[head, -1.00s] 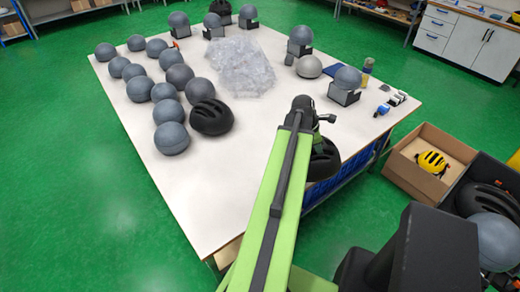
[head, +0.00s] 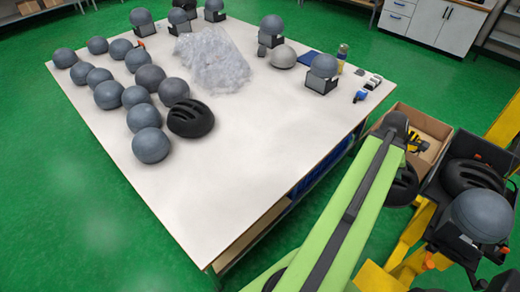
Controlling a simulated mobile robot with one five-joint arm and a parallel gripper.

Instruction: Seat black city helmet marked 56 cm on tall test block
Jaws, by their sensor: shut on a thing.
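My gripper (head: 412,146) is at the end of the green arm, right of the table. It is shut on a black helmet (head: 403,188), which hangs below it, partly hidden by the arm. No size mark is readable. A grey headform on a black block (head: 322,78) stands near the table's right edge, and another grey headform (head: 482,215) sits on a dark mount at the right. More headforms on black blocks stand at the back, including one (head: 271,30). I cannot tell which block is the tall one. Another black helmet (head: 191,118) lies on the table.
The white table (head: 235,185) has a bare front. Several loose grey balls (head: 150,145) and a heap of clear wrap (head: 212,58) are on it. A cardboard box (head: 432,128) and a dark bin holding a black helmet (head: 470,177) stand at the right, near yellow frames (head: 410,235).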

